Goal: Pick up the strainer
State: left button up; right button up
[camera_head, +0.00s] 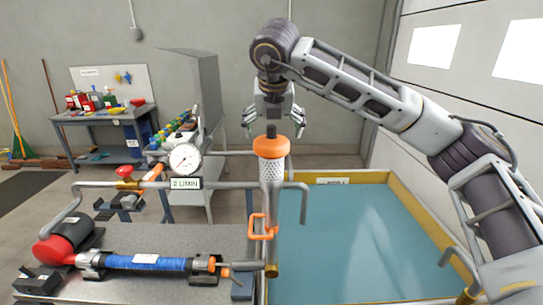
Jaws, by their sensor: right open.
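The strainer (271,170) looks like a perforated light-grey cylinder with an orange cap (271,147) and a short dark stem on top. It stands upright at the top of a vertical grey pipe (271,205) near the middle of the head view. How deep it sits in the pipe is hard to tell. My right gripper (272,127) points down directly above the cap. Its fingers are spread apart on either side of the dark stem, with visible space between. My left gripper is out of view.
A blue-floored basin (400,180) with a yellow rim lies right of the pipe. On the left, a metal bench (190,240) carries a blue-sleeved pump, a round gauge (185,159) and grey pipework. An orange handle (262,228) juts beside the vertical pipe.

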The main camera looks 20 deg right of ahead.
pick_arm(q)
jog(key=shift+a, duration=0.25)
pick_arm(e)
jog(key=shift+w+f, duration=0.2)
jog(key=shift+f, duration=0.15)
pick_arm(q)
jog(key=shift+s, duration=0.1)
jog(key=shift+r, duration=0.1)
pick_arm(e)
jog(key=shift+f, duration=0.1)
jog(key=shift+p+x, duration=0.55)
jog(key=shift+x, duration=0.45)
jog(key=shift+p+x, duration=0.35)
jog(key=shift+x, duration=1.15)
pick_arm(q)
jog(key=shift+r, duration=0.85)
pick_arm(e)
jog(key=shift+w+a, duration=0.15)
jog(key=shift+c, duration=0.3)
jog(key=c, duration=1)
